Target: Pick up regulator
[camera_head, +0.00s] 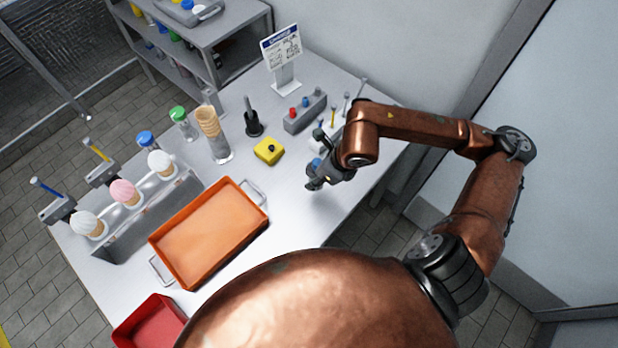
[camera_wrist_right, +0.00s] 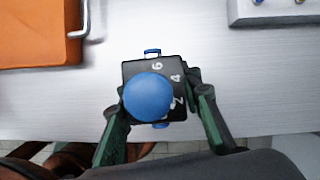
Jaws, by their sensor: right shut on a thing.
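The regulator (camera_wrist_right: 148,97) is a dark block with a round blue knob and white numbers on its face. It sits between the two green-black fingers of my right gripper (camera_wrist_right: 156,100), which is shut on it, above the white table. In the head view my right gripper (camera_head: 318,178) is at the right part of the table, and a bit of the blue knob (camera_head: 316,163) shows beside it; the rest of the regulator is mostly hidden by the gripper there. I cannot tell how far it is above the table. My left gripper is not in view.
An orange tray (camera_head: 262,193) and a yellow block (camera_head: 268,151) lie left of the gripper. Behind are a grey button box (camera_head: 305,111) and a sign (camera_head: 282,50). An ice cream cone rack (camera_head: 150,215) and a red bin (camera_head: 150,318) stand further left. The table front is clear.

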